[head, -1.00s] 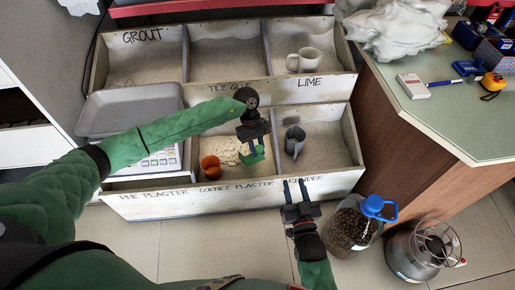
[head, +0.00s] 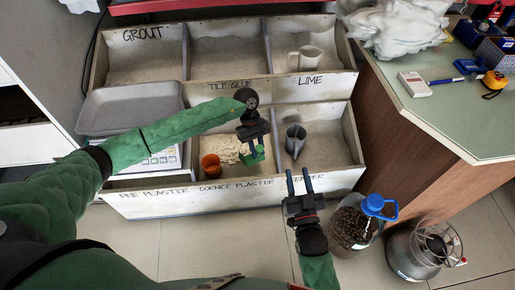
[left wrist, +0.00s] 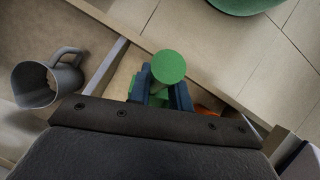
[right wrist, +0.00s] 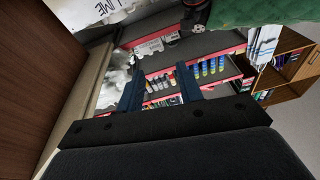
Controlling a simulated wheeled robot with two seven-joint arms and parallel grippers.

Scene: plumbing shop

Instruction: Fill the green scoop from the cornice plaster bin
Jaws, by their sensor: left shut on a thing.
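The green scoop (head: 257,158) is low in the cornice plaster bin (head: 236,197), the front middle compartment, beside a pale plaster heap (head: 227,149). My left gripper (head: 250,147) is shut on the scoop. In the left wrist view, the scoop's round handle end (left wrist: 168,66) stands between the fingers (left wrist: 163,90). The scoop's bowl is mostly hidden there, and I cannot tell whether it holds plaster. My right gripper (head: 299,181) is open and empty in front of the render bin, its fingers apart in the right wrist view (right wrist: 158,92).
An orange cup (head: 210,166) stands in the same bin, left of the scoop. A grey metal jug (head: 294,142) is in the bin to the right. A scale with a grey tray (head: 130,108) is at the left. A bottle (head: 352,225) stands on the floor.

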